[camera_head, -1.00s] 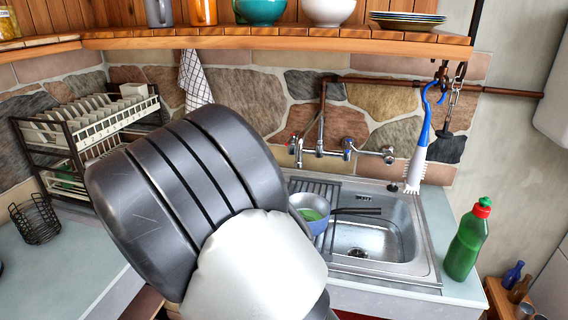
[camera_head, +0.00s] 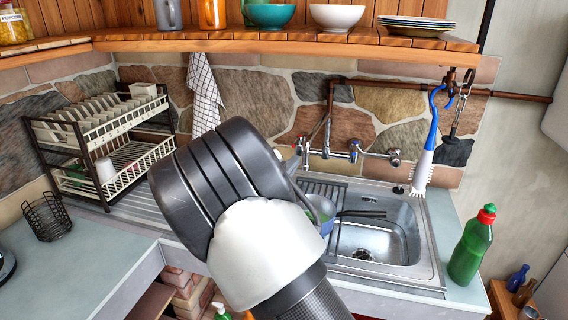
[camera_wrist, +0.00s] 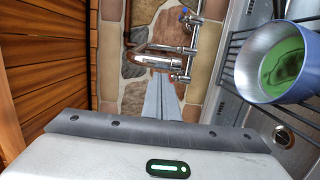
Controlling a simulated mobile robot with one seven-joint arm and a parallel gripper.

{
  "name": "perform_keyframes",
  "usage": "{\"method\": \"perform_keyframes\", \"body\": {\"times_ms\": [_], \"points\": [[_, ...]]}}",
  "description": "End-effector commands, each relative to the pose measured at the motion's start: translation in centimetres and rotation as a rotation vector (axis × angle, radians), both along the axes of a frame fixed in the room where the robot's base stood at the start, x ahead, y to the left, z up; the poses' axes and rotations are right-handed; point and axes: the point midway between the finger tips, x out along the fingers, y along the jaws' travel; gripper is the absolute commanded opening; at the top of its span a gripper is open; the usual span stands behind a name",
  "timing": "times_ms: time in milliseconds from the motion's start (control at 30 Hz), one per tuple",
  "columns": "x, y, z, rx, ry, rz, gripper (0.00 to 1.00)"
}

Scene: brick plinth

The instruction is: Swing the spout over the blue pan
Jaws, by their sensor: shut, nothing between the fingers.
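The metal spout (camera_head: 378,154) of the wall tap points right along the stone wall, above the back of the sink. In the wrist view the tap's body and pipes (camera_wrist: 187,45) show at the top; I cannot pick out the whole spout there. The blue pan (camera_wrist: 262,85) stands on the sink's left side with green inside. In the head view only part of the pan (camera_head: 326,226) shows behind my arm. My gripper (camera_wrist: 160,75) is shut and empty in the wrist view, its fingers pointing toward the tap and wall. My arm hides it in the head view.
A green bottle (camera_head: 470,245) stands right of the sink (camera_head: 432,262). A blue-handled brush (camera_head: 428,150) hangs right of the tap. A wooden shelf (camera_head: 280,43) with bowls overhangs the wall. A dish rack (camera_head: 110,150) stands left.

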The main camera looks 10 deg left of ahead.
Motion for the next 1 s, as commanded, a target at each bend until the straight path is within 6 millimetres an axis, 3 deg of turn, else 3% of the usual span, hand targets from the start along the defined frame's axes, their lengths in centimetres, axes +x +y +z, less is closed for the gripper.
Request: {"method": "perform_keyframes", "body": {"times_ms": [333, 633, 1000], "points": [[0.0, -0.2, -0.1, 0.000, -0.001, -0.001, 0.00], [-0.9, -2.9, -0.2, 0.000, -0.001, -0.001, 0.00], [-0.9, -2.9, 0.0, 0.000, -0.001, 0.000, 0.00]]}}
